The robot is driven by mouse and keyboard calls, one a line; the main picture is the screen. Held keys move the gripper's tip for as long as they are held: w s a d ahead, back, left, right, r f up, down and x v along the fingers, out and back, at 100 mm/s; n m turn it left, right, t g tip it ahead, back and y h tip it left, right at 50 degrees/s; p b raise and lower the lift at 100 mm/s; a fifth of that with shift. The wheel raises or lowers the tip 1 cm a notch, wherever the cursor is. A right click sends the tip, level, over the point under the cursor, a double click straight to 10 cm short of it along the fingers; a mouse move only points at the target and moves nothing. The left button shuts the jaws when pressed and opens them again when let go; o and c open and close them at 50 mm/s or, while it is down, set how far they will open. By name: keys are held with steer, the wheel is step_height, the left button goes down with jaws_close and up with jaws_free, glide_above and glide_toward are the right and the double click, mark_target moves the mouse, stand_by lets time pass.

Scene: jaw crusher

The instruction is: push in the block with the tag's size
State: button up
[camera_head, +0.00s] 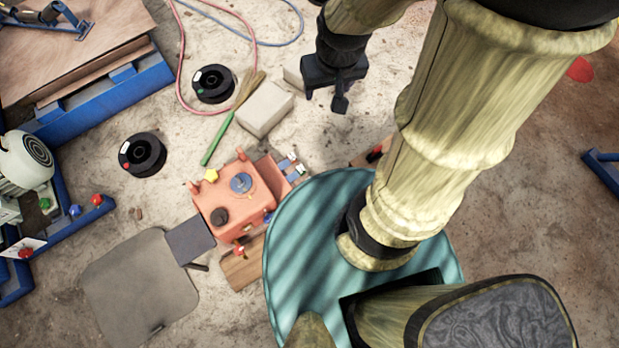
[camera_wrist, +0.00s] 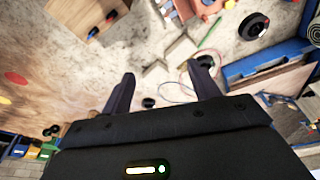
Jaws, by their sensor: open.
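A salmon-orange machine body (camera_head: 236,202), which looks like the jaw crusher, stands on the ground left of my base. It carries a blue round knob (camera_head: 241,183), a black knob (camera_head: 220,216) and a yellow knob (camera_head: 211,175). Small grey and blue blocks (camera_head: 291,166) sit at its upper right side. I cannot read a tag or the blocks' sizes. The machine is partly cut off at the top of the wrist view (camera_wrist: 208,8). My gripper (camera_head: 340,101) is up and to the right of the machine, apart from it. Its two fingers are spread and empty in the wrist view (camera_wrist: 165,82).
A pale block (camera_head: 264,108) and a green-handled brush (camera_head: 222,132) lie above the machine. Two black spools (camera_head: 142,155) (camera_head: 213,83) and a pink hose (camera_head: 181,50) lie nearby. A blue-framed motor stand (camera_head: 75,228) is at left. A grey mat (camera_head: 138,291) lies below.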

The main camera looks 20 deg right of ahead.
steer(key=w+d+f+m+g+b, duration=0.15)
steer(key=w+f+b, duration=0.25)
steer(key=f+b, duration=0.6)
steer(key=w+d+f+m+y+b, duration=0.1)
steer(key=w+f+m+b, duration=0.35)
steer(key=f, duration=0.95)
steer(key=w+d+f+g+b, duration=0.1)
steer(key=w+f+b, duration=0.2)
steer(key=f+b, duration=0.7)
steer(key=m+g+y+b, duration=0.25)
steer(key=m+b, duration=0.55)
steer(key=b, duration=1.5)
glide_above(310, 181)
steer(key=w+d, duration=0.2)
steer(key=d, duration=0.4)
step_height(310, 181, down, 42)
steer(key=f+t, duration=0.1)
steer(key=shift+d+r+y+p, duration=0.1)
steer(key=shift+r+y+p, duration=0.25)
steer(key=shift+y, duration=0.1)
steer(key=shift+f, duration=0.15)
steer(key=b+x, duration=0.8)
steer(key=x, duration=0.9)
steer(key=shift+f+b, duration=0.15)
steer(key=shift+b, duration=0.2)
